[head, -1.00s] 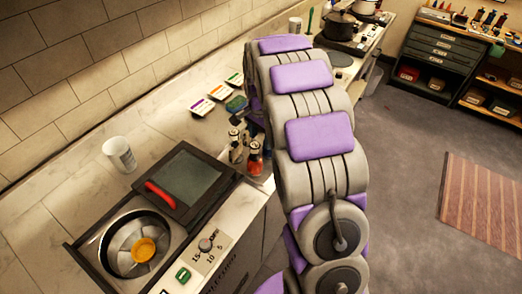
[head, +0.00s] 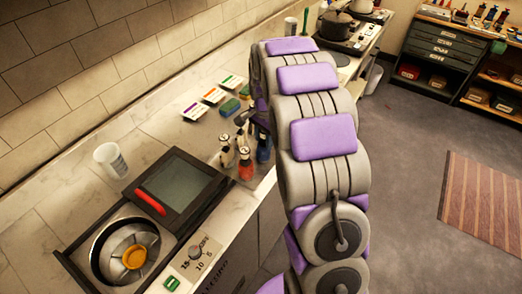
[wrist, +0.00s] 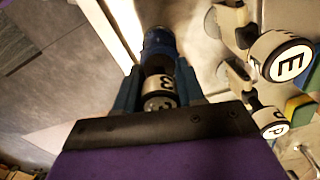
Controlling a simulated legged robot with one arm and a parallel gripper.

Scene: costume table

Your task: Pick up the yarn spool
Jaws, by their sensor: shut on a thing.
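I cannot make out a yarn spool in either view. In the wrist view, my gripper (wrist: 158,70) is shut on a small blue bottle (wrist: 160,43) with a black and white marked cap between the fingers. The same blue bottle shows in the head view (head: 263,150) at the left edge of my arm. I cannot tell if it is clear of the counter. In the head view, my arm hides most of the gripper.
A device with a round basin (head: 125,252) and a dark flat panel (head: 175,183) sits on the counter (head: 60,205). A white cup (head: 110,160) stands behind it. Several label cards (head: 213,95) and a green-blue sponge (head: 230,108) lie near the wall. Floor (head: 410,190) is open at right.

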